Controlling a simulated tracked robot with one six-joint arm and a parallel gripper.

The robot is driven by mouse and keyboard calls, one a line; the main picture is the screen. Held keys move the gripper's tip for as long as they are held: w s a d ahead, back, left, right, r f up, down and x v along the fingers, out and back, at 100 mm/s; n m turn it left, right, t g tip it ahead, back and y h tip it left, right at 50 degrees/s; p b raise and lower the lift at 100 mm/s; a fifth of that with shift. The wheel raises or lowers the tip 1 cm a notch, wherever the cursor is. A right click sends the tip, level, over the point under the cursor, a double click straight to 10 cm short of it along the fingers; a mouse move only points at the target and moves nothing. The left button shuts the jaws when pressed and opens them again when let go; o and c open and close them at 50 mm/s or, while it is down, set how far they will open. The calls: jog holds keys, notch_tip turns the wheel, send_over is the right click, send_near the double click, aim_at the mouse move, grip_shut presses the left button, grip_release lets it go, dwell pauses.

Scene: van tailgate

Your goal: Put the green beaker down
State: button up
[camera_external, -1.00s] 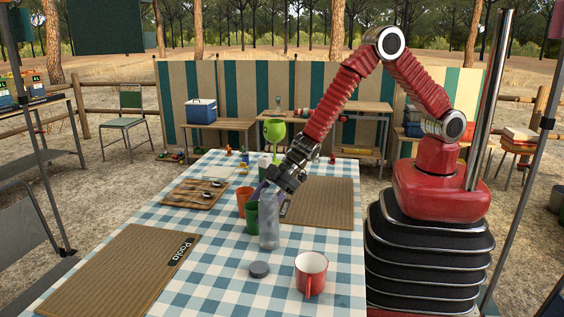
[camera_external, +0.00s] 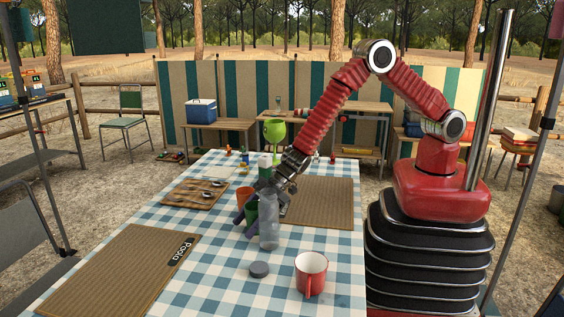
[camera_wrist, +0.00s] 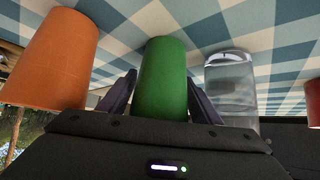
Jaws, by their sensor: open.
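The green beaker (camera_external: 252,212) stands on the blue-and-white checked tablecloth, partly hidden by my gripper and the clear bottle in the outside view. In the wrist view the green beaker (camera_wrist: 163,80) is between my two dark fingers. My gripper (camera_external: 247,214) is low at the table, with its fingers on either side of the beaker. The jaws are open, with a narrow gap beside the beaker in the wrist view (camera_wrist: 160,105).
An orange cup (camera_external: 243,195) is close behind the beaker. A clear bottle (camera_external: 269,225) stands close in front, with a grey lid (camera_external: 259,269) and a red mug (camera_external: 311,272) nearer. Brown mats (camera_external: 115,275) and a wooden board (camera_external: 190,195) lie on the cloth.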

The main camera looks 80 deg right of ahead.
jog(key=c, duration=0.9)
jog(key=shift+o, duration=0.2)
jog(key=shift+r, duration=0.1)
notch_tip(320, 180, up, 18)
dwell(0.8)
dwell(0.6)
